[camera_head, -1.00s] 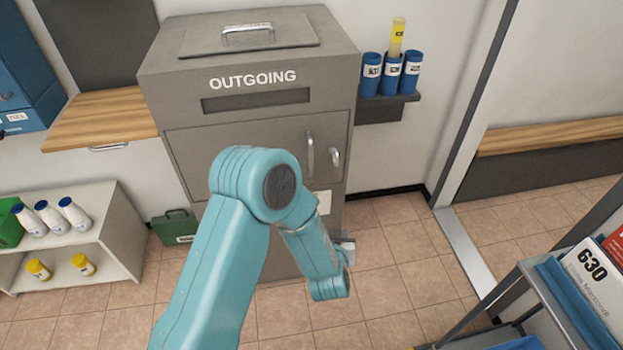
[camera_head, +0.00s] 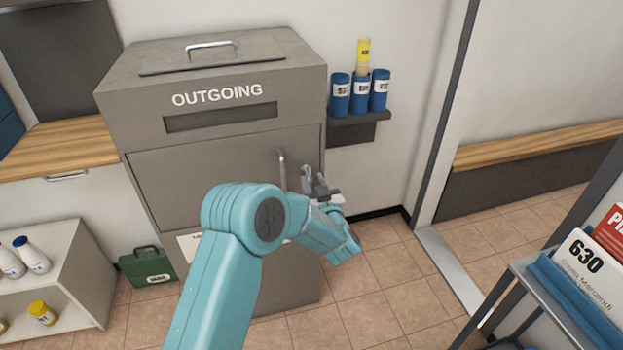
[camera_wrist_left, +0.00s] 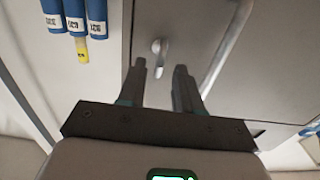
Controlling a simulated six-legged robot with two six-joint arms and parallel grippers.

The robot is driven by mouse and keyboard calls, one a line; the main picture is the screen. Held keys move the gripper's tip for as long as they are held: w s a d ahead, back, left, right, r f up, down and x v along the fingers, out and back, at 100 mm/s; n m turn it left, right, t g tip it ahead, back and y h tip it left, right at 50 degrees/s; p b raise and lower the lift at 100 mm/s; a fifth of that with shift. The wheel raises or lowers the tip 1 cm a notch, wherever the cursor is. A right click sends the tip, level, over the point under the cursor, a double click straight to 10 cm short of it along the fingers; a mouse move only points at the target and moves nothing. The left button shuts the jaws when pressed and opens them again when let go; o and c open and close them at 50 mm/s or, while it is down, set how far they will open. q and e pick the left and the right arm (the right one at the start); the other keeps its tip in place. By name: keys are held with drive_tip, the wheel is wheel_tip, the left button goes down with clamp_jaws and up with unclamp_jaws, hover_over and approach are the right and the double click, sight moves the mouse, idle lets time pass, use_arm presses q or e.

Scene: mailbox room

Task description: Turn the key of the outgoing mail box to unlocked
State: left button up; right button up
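The grey outgoing mail box (camera_head: 220,150) stands against the wall, with a long silver handle (camera_head: 282,168) on its front door. Right of the handle is the small silver key (camera_head: 304,172), partly hidden by my gripper in the head view. In the left wrist view the key (camera_wrist_left: 158,48) appears just beyond my fingertips, roughly in line with the gap, with the handle (camera_wrist_left: 226,45) to its right. My left gripper (camera_head: 317,182) is open and empty in front of the door; its two fingers are apart in the wrist view (camera_wrist_left: 160,72). My right gripper is out of view.
A wall shelf with blue tubes (camera_head: 359,95) is right of the box. A low white shelf (camera_head: 80,265) with bottles and a green case (camera_head: 147,267) are at left. A cart (camera_head: 540,290) with boxes is at lower right. Tiled floor between is clear.

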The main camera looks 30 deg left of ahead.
use_arm(q)
drive_tip(key=shift+x, duration=1.4)
clamp_jaws()
